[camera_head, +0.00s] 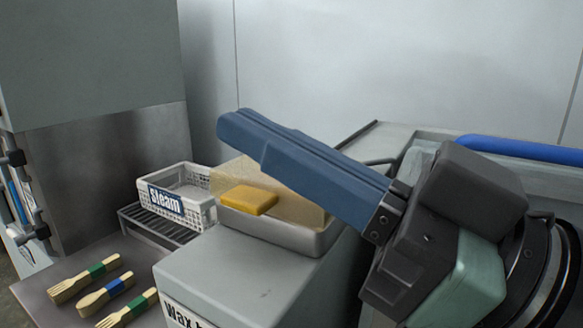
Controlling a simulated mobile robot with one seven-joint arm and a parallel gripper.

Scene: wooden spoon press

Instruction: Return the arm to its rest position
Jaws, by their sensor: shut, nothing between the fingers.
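My gripper (230,128) reaches in from the right in the head camera view. Its long blue fingers lie together, with nothing between them, and point to the upper left. The fingertips are in the air above and behind the yellow block (249,200), apart from it. The dark wrist housing is at the lower right. The fingers hide part of what stands behind them.
The yellow block lies in a metal tray (270,229) on a grey box (240,275) lettered "Wax". A white basket (200,212) labelled "Steam" stands on a rack to the left. A blue bar (520,149) runs behind my wrist.

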